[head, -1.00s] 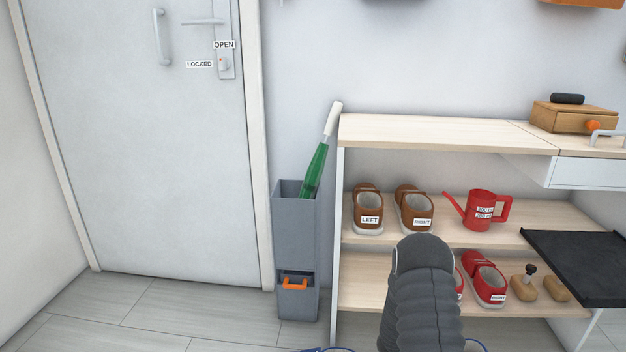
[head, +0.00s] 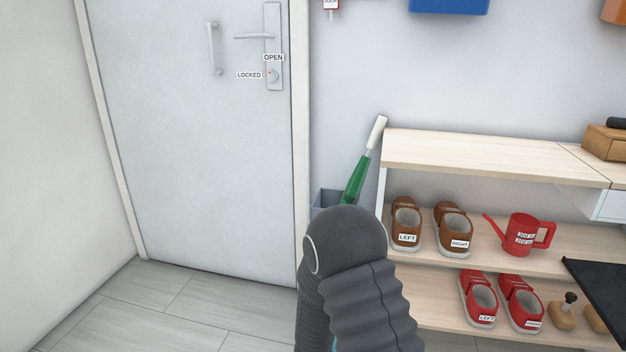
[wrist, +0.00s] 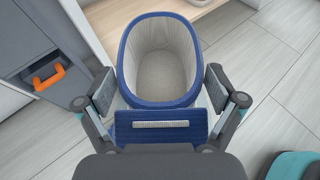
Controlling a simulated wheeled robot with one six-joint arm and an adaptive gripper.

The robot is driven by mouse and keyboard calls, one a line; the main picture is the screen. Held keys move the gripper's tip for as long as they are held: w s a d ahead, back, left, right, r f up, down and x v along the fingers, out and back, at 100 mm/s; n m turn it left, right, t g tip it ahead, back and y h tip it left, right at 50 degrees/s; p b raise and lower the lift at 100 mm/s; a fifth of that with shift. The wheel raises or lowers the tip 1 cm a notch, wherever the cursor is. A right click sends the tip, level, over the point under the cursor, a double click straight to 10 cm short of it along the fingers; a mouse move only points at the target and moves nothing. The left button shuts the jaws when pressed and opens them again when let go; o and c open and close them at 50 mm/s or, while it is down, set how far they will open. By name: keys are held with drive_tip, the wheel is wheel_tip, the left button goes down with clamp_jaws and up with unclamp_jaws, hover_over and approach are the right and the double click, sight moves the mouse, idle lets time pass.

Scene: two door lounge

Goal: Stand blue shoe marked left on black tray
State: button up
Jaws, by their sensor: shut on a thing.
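In the wrist view my gripper (wrist: 160,100) is shut on a blue shoe (wrist: 124,62), with one finger on each side of it. The shoe's pale inside opening faces the camera, and a blue strap with a light bar lies nearest me. No left or right label shows on it. In the head view my arm hides the gripper and the shoe. The black tray (head: 608,284) is at the right edge of the head view, partly cut off, beside the shelf.
The shelf unit (head: 490,158) holds brown shoes (head: 405,222), a red watering can (head: 521,234) and red shoes (head: 479,297). A grey umbrella bin (head: 327,197) with a green umbrella (head: 356,180) stands at its left. The door (head: 190,130) is shut. Floor (head: 190,305) at the left is clear.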

drive_tip(key=shift+w+a+f+n+t, duration=0.2)
drive_tip(key=shift+a+n+t, duration=0.1)
drive_tip(key=shift+a, duration=0.1)
drive_tip(key=a+n+t+y, duration=0.1)
drive_tip(key=w+a+n+t+y, duration=0.1)
drive_tip(key=shift+w+a+n+y, duration=0.15)
drive_tip(key=shift+a+n+y, duration=0.25)
drive_tip(key=r+n+y, duration=0.1)
drive_tip(key=r, duration=0.2)
drive_tip(key=r+n+t+y, duration=0.1)
drive_tip(key=r, duration=0.2)
drive_tip(key=r+n+t+y, duration=0.1)
drive_tip(key=r+n+y, duration=0.1)
drive_tip(key=r, duration=0.1)
drive_tip(key=shift+w+d, duration=0.15)
drive_tip(key=shift+w, duration=0.2)
drive_tip(key=shift+d+r, duration=0.8)
drive_tip(key=shift+r, duration=0.2)
drive_tip(key=shift+d+r, duration=0.8)
drive_tip(key=shift+r, duration=0.2)
